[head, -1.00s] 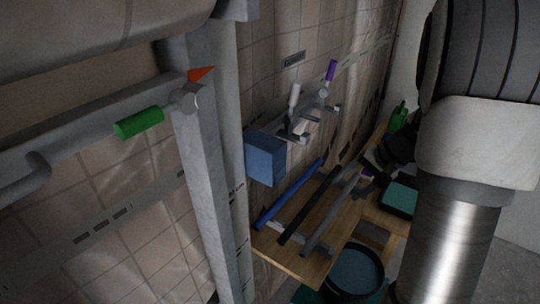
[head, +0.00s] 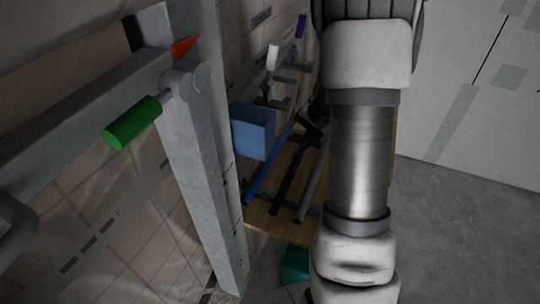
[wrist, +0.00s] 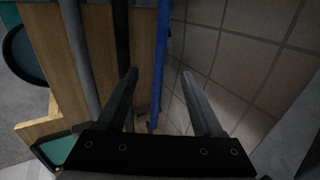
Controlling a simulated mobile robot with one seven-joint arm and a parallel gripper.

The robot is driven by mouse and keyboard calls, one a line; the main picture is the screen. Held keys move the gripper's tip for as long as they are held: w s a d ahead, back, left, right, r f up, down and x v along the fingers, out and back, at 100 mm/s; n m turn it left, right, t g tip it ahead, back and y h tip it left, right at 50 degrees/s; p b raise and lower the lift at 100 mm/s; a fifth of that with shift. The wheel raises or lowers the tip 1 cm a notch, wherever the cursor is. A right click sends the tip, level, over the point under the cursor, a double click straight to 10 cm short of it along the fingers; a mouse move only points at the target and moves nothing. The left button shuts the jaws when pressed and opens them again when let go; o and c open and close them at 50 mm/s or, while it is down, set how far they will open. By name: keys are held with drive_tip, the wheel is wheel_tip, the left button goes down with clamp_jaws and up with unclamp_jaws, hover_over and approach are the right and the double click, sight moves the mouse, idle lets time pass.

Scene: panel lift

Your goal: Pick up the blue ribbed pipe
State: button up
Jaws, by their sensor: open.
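The blue ribbed pipe (head: 267,168) lies on a wooden table, leftmost of several pipes in the head view. A black pipe (head: 290,183) and a grey pipe (head: 313,184) lie beside it. In the wrist view the blue pipe (wrist: 160,62) runs along the table edge near the tiled wall, its near end between my fingers in the picture. My gripper (wrist: 160,82) is open and empty, with one finger over the black pipe's side and the other over the wall side. The gap in height to the pipe is unclear. In the head view my arm hides part of the table.
The wooden table (head: 262,218) stands against the tiled wall. A blue box (head: 253,131) is mounted above the pipes. A grey post (head: 205,165) and a green-handled lever (head: 132,123) stand at the left. Open floor (head: 455,215) lies to the right.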

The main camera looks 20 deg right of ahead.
sight(268, 164)
drive_tip(key=p+x, duration=0.1)
drive_tip(key=x, duration=1.2)
drive_tip(key=shift+w+f, duration=0.2)
drive_tip(key=shift+w, duration=0.05)
drive_tip(key=shift+c, duration=0.3)
clamp_jaws()
